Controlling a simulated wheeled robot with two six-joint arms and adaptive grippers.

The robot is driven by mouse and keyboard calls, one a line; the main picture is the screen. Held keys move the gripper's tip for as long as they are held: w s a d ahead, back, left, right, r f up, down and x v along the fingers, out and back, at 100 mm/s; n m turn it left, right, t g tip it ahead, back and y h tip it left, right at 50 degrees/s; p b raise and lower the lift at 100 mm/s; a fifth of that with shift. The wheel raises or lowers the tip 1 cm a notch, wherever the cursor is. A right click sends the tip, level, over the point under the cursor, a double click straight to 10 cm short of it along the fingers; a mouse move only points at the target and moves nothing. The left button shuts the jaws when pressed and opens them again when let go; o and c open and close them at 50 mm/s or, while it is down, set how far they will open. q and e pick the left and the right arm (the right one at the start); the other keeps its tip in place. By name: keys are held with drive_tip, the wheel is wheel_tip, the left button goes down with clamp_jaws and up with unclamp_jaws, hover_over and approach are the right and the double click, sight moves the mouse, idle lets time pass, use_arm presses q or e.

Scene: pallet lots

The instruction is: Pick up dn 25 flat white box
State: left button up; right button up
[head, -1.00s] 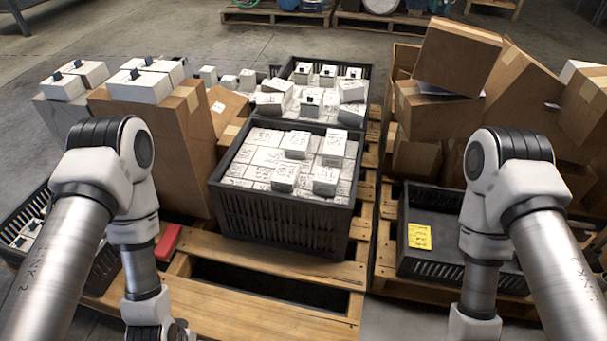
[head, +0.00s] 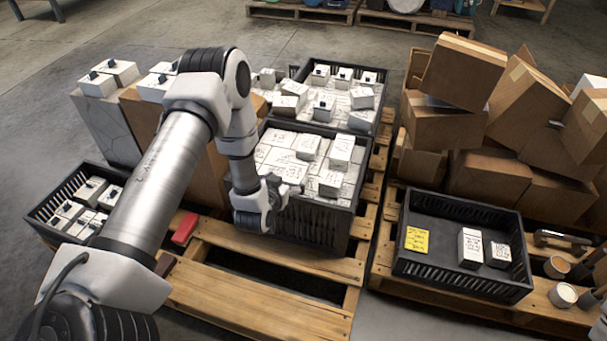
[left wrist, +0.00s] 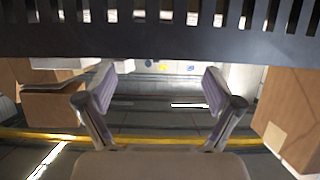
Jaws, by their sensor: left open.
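The middle black slatted crate (head: 318,222) is full of white boxes with handwritten marks. Several loose ones lie on top, such as a white box (head: 306,146) and a taller white box (head: 341,150). The marks are too small to read, so I cannot tell which is the dn 25 flat box. My left gripper (head: 288,192) is at the crate's near left side and hides part of it. In the left wrist view, its fingers (left wrist: 158,92) are spread with nothing between them, and a dark slatted crate wall crosses the top. My right gripper is not in view.
A black crate (head: 462,279) at the right holds a yellow label (head: 416,240) and two white boxes (head: 470,248). Another crate of white boxes (head: 345,98) stands behind. Brown cartons (head: 462,70) are piled at the right. A red object (head: 185,228) lies on the wooden pallet (head: 250,312).

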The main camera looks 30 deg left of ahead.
sight(295, 173)
use_arm(q)
drive_tip(key=shift+w+a+f+b, duration=0.1)
drive_tip(key=shift+w+f+b, duration=0.15)
drive_tip(key=shift+w, duration=0.25)
drive_tip(key=b+x, duration=0.2)
drive_tip(key=x, duration=0.1)
drive_tip(key=b+x, duration=0.1)
drive_tip(key=shift+w+d+f, duration=0.15)
drive_tip(key=shift+d, duration=0.15)
drive_tip(key=shift+w+a+f, duration=0.1)
drive_tip(key=shift+w, duration=0.25)
drive_tip(key=c, duration=1.3)
